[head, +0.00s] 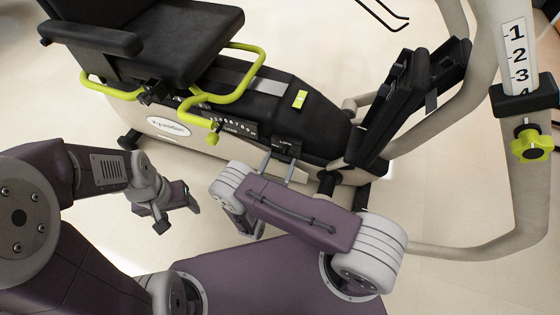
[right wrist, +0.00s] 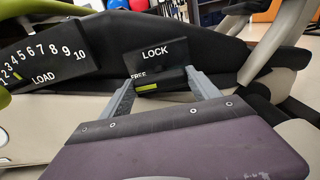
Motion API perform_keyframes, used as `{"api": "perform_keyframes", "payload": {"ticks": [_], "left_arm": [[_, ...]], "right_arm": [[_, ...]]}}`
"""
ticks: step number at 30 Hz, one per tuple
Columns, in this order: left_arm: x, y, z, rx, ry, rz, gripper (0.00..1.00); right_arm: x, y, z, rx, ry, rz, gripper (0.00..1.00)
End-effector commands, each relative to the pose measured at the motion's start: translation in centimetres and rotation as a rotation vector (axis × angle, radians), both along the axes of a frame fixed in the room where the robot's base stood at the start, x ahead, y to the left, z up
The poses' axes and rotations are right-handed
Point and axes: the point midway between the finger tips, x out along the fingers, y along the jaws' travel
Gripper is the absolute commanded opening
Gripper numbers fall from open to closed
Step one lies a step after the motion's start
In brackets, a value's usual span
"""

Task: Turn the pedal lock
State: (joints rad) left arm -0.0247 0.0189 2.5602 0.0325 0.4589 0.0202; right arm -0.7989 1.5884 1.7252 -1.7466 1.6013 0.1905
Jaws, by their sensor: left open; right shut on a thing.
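The pedal lock is a small black lever (right wrist: 172,79) below a black plate marked LOCK (right wrist: 157,52). The word FREE and a yellow-green bar show beside the lever. In the head view the lock plate (head: 287,147) sits low on the stepper's near side. My right gripper (right wrist: 160,83) has its two grey fingers on either side of the lever and is shut on it; in the head view the gripper (head: 280,160) reaches up to the lock. The finger contact is partly hidden. My left gripper (head: 178,208) is open and empty, over the floor at the left, apart from the stepper.
The load scale (right wrist: 43,60) is left of the lock. The black seat (head: 165,40) and yellow-green handles (head: 241,88) are above left. The black pedals (head: 400,95) and a yellow-green knob (head: 531,144) on the frame are to the right. Floor around my left gripper is clear.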

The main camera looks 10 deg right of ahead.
Motion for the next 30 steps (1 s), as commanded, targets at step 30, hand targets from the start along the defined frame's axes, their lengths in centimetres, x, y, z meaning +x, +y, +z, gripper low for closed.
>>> {"api": "perform_keyframes", "payload": {"ticks": [30], "left_arm": [[0.0, 0.0, 4.0, 0.0, 0.0, 0.0, 0.66]], "right_arm": [[0.0, 0.0, 0.3, 0.48, -0.324, -0.001, 0.3]]}}
